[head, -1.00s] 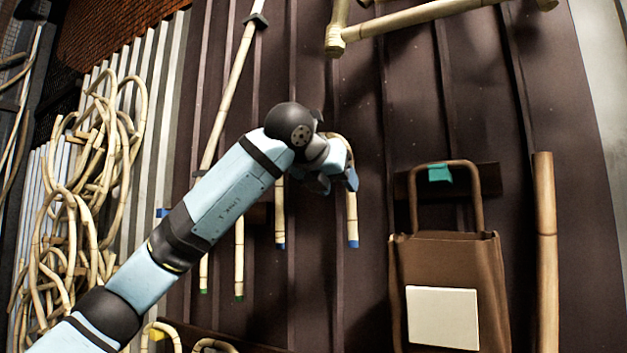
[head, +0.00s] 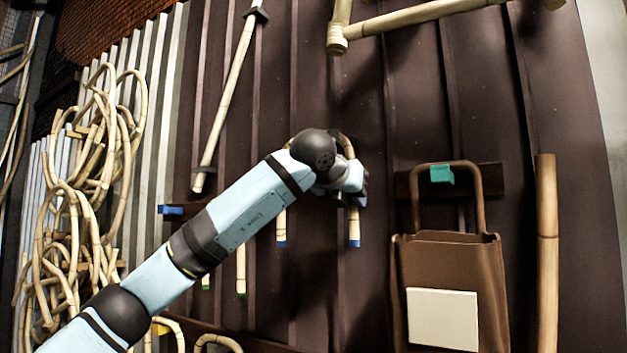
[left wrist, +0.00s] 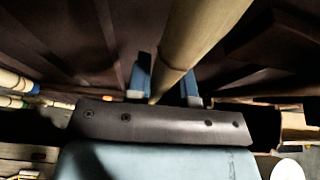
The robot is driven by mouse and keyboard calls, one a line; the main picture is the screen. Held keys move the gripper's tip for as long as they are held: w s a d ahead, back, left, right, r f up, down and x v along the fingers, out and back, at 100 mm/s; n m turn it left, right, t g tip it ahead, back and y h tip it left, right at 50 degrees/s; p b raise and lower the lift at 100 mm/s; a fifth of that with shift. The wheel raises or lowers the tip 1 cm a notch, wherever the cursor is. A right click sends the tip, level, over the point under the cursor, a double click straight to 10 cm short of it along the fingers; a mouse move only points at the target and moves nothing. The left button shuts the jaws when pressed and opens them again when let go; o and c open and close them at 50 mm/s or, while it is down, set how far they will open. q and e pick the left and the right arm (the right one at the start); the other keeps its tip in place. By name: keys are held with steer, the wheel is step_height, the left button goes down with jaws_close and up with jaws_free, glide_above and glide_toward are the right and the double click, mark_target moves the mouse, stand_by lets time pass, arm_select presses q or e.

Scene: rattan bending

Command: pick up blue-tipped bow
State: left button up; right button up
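The blue-tipped bow (head: 354,228) is a pale rattan piece bent like an upside-down U, hanging on the dark wall with both blue ends down. My left gripper (head: 355,194) is at its right leg, above the blue tip, and hides part of the bend. In the left wrist view a rattan length (left wrist: 197,38) runs between the two blue fingers of the left gripper (left wrist: 166,88). The fingers are apart on either side of it; firm contact does not show. My right gripper is not in view.
A green-tipped rattan piece (head: 241,272) hangs left of the bow, partly behind my arm. A brown bag (head: 450,265) hangs to the right, by a thick upright pole (head: 546,250). Tangled rattan loops (head: 75,210) fill the left. A rattan frame (head: 420,15) is above.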

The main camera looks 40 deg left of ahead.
arm_select(q)
jaws_close()
steer(key=shift+r, duration=0.1)
